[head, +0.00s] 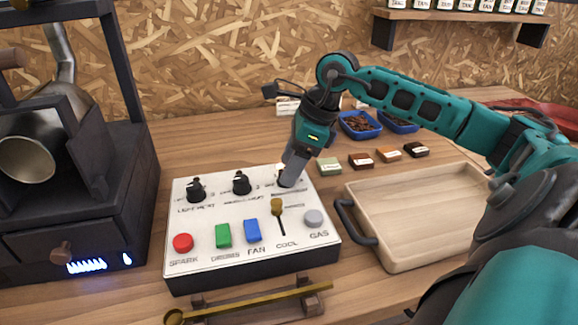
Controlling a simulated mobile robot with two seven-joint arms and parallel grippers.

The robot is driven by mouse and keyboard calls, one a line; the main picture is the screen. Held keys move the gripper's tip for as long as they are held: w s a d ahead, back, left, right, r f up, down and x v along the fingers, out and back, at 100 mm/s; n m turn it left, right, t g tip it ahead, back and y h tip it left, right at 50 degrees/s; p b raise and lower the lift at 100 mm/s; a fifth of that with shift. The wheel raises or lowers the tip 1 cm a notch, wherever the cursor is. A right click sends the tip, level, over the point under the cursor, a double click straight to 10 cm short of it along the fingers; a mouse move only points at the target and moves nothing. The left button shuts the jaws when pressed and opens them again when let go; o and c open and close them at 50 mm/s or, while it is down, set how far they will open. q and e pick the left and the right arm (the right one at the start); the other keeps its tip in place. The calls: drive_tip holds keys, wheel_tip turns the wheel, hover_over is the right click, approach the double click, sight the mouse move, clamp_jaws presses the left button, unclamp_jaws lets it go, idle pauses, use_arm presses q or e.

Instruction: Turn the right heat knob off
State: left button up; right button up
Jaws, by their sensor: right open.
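A white control panel (190,259) on the wooden table carries three black knobs along its back edge. The left knob (196,190) and the middle knob (241,183) are in plain view. The right heat knob (284,181) is mostly hidden by my right gripper (288,177), which points down onto it from above. My right gripper is open at the knob; whether its fingers touch the knob I cannot tell. The knob's pointer is hidden. My left gripper is not in view.
The dark roaster (137,190) stands at the left. A wooden tray (420,215) with a dark handle lies right of the panel. Blue bowls of beans (359,125) and several small blocks (361,160) sit behind. A brass-coloured tool (250,304) lies in front. A shelf (450,15) hangs above.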

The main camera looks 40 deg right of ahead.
drive_tip(key=shift+w+a+f, duration=0.15)
drive_tip(key=shift+f, duration=0.4)
drive_tip(key=c, duration=1)
